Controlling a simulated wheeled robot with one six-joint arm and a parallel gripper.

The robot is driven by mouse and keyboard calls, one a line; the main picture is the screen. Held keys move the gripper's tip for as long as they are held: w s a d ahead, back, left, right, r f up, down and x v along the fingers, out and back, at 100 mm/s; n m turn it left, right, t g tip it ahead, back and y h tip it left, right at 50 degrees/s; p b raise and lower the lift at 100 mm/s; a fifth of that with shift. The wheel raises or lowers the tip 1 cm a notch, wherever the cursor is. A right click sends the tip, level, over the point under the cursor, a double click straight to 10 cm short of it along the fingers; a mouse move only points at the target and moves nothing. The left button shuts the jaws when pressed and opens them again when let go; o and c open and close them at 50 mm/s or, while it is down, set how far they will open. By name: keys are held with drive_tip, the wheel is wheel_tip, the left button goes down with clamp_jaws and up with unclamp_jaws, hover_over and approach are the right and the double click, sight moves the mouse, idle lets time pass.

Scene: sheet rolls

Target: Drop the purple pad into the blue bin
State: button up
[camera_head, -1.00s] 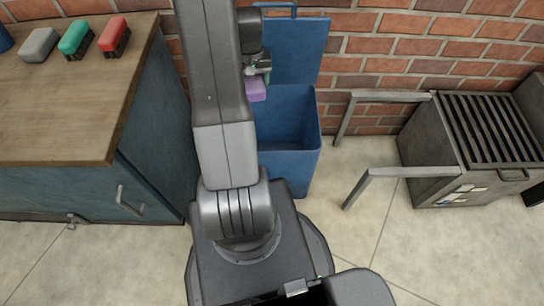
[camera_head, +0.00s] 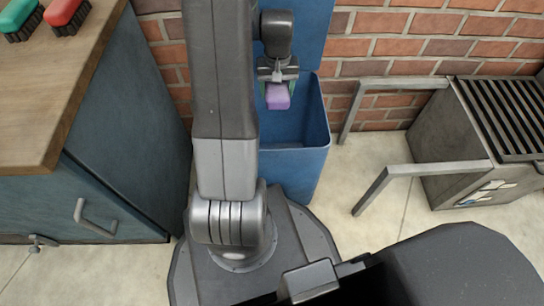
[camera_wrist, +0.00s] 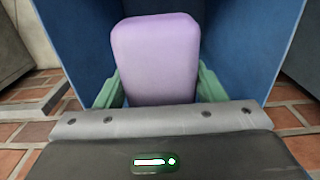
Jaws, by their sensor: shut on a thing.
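The purple pad (camera_head: 277,96) is held at the end of my arm, over the open top of the blue bin (camera_head: 307,160). In the wrist view the pad (camera_wrist: 156,60) stands out between the green fingers of my gripper (camera_wrist: 158,88). My gripper (camera_head: 277,82) is shut on the pad. The blue bin wall (camera_wrist: 245,45) shows behind and on both sides of the pad in the wrist view. The bin's lid is raised against the wall behind it. My arm hides the bin's left part in the head view.
A blue cabinet with a wooden top (camera_head: 85,75) stands at the left, with a green brush (camera_head: 18,18) and a red brush (camera_head: 66,12) on it. A grey slatted cart (camera_head: 465,150) with two bars stands at the right. A brick wall (camera_head: 400,45) closes the back.

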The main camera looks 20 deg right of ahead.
wheel_tip(320, 180, down, 5)
drive_tip(key=b, duration=0.4)
drive_tip(key=shift+f, duration=0.2)
drive_tip(key=o, duration=1)
drive_tip(key=shift+o, duration=0.2)
wheel_tip(320, 180, up, 14)
drive_tip(key=p, duration=0.5)
drive_tip(key=shift+f, duration=0.1)
drive_tip(key=shift+f, duration=0.1)
